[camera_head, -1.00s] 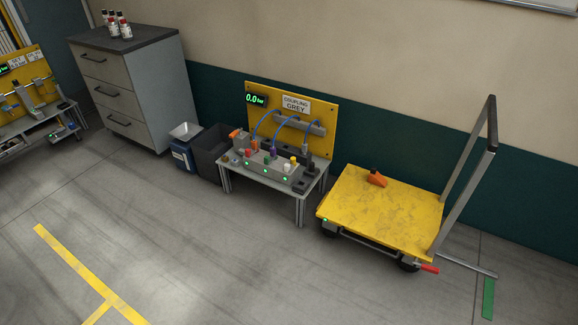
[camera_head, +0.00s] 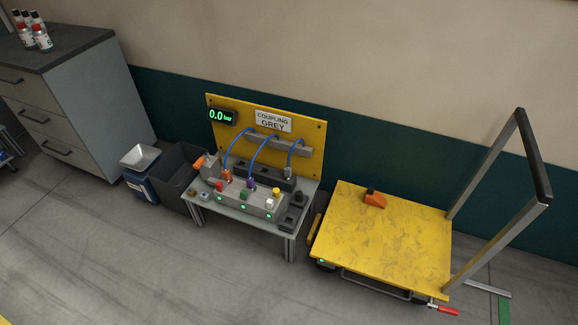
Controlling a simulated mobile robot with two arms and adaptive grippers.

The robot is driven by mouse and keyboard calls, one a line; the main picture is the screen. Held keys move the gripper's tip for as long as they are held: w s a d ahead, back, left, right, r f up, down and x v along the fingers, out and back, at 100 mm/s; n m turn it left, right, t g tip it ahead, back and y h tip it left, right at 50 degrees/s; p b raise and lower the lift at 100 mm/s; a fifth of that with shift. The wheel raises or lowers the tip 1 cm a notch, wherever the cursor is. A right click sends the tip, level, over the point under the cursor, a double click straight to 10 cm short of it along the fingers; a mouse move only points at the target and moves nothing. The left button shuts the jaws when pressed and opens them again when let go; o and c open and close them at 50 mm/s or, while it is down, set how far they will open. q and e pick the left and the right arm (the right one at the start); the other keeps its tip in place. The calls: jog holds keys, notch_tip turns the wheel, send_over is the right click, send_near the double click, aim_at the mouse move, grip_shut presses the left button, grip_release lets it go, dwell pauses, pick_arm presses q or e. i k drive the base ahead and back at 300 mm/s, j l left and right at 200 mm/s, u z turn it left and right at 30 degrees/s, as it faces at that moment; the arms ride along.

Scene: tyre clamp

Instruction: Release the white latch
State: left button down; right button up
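A small white part (camera_head: 270,204), which looks like the white latch, sits at the right end of the grey block (camera_head: 237,206) on the small bench (camera_head: 222,217). A yellow knob (camera_head: 277,192) is right beside it. A green part (camera_head: 245,194) and a red part (camera_head: 220,198) sit further left on the same block. Blue hoses (camera_head: 262,153) run down from a grey rail to orange, purple and grey connectors behind the block. It is too small to tell how the white part is set. Neither of my grippers is in view.
A yellow-topped cart (camera_head: 385,240) with an orange object (camera_head: 374,199) stands right of the bench. A dark bin (camera_head: 180,168) and a blue container (camera_head: 143,187) stand left. The yellow panel (camera_head: 228,137) shows "0.0 bar" and "COUPLING GREY". The floor in front is clear.

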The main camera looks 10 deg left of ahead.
aim_at(272, 202)
jog(key=i+j+z, duration=0.45)
jog(key=i+j, duration=0.55)
jog(key=i, duration=0.1)
